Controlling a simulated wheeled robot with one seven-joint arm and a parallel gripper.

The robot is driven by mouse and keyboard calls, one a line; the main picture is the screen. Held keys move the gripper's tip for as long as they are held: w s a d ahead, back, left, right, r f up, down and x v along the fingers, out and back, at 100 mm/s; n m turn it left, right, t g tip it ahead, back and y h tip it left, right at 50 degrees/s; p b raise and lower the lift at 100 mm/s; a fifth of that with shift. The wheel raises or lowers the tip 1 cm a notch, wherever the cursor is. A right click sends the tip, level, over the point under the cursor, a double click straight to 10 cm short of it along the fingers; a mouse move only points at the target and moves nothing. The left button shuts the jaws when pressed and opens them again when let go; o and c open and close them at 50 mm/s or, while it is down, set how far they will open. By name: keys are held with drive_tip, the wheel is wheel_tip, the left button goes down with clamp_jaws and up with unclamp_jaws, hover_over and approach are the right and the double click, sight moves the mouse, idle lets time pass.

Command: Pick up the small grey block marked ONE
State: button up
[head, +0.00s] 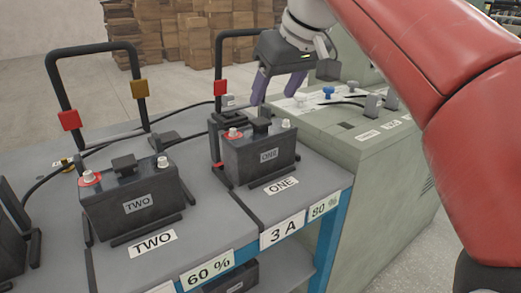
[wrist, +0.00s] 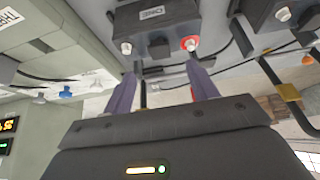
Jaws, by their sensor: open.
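The dark grey block marked ONE (head: 257,157) sits upright on the grey bench, behind its white ONE label. It has a raised middle handle and two pale terminals, one with a red ring. In the wrist view the block (wrist: 155,22) shows upside down at the top edge, partly cut off. My gripper (head: 276,92) is open and empty, with purple fingers, above and behind the block and apart from it. In the wrist view its fingers (wrist: 160,72) point toward the terminal side of the block.
A similar block marked TWO (head: 135,200) stands to the left. Black upright frames with red and yellow clips (head: 140,88) rise behind both blocks. A grey-green cabinet (head: 375,150) with knobs stands right. Wooden stacks (head: 150,35) are at the back.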

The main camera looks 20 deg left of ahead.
sight(260, 121)
drive_tip(key=b+x, duration=0.1)
drive_tip(key=x, duration=0.6)
drive_tip(key=shift+w+a+f, duration=0.1)
drive_tip(key=shift+f, duration=0.2)
clamp_jaws()
idle(1.0)
drive_tip(key=shift+r, duration=0.25)
